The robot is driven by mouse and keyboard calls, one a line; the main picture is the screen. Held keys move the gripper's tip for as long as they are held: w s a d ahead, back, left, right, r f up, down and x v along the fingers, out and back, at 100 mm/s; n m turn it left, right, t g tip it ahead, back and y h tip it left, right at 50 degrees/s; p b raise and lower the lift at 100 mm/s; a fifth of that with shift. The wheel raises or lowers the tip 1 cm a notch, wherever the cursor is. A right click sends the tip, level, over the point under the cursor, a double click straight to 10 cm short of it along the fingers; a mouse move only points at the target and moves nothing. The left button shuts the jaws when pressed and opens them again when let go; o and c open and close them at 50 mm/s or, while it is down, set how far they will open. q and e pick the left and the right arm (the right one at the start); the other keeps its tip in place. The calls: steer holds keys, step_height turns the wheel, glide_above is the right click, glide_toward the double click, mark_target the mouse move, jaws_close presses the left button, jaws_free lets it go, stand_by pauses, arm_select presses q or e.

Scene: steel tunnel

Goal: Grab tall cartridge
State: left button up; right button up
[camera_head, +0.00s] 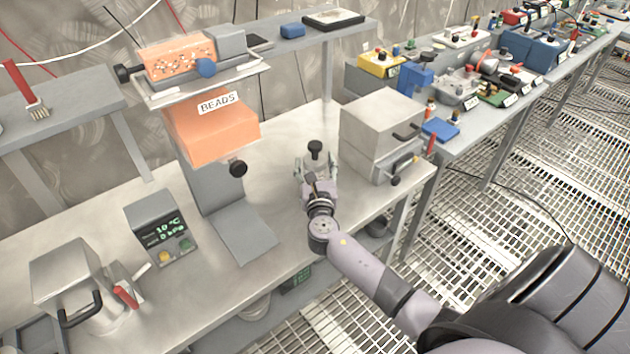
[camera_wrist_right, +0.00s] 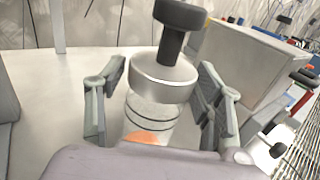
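The tall cartridge (camera_wrist_right: 163,75) stands upright on the steel bench, with a black knob on top, a silver cap and a clear ringed body with something orange low inside. In the head view its black knob (camera_head: 315,150) shows just beyond my right gripper (camera_head: 316,172), which hides most of its body. In the right wrist view the two fingers of my right gripper (camera_wrist_right: 163,92) stand apart on either side of the cartridge. A gap shows at the left finger; the right finger is nearer the cap. My left gripper is not in view.
A grey box (camera_head: 381,125) with a dark handle stands close right of the cartridge. An orange BEADS dispenser (camera_head: 212,134) on a grey stand is to the left. A small display unit (camera_head: 162,230) and a handled steel box (camera_head: 72,284) stand further left.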

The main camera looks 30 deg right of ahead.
jaws_close()
stand_by(0.6)
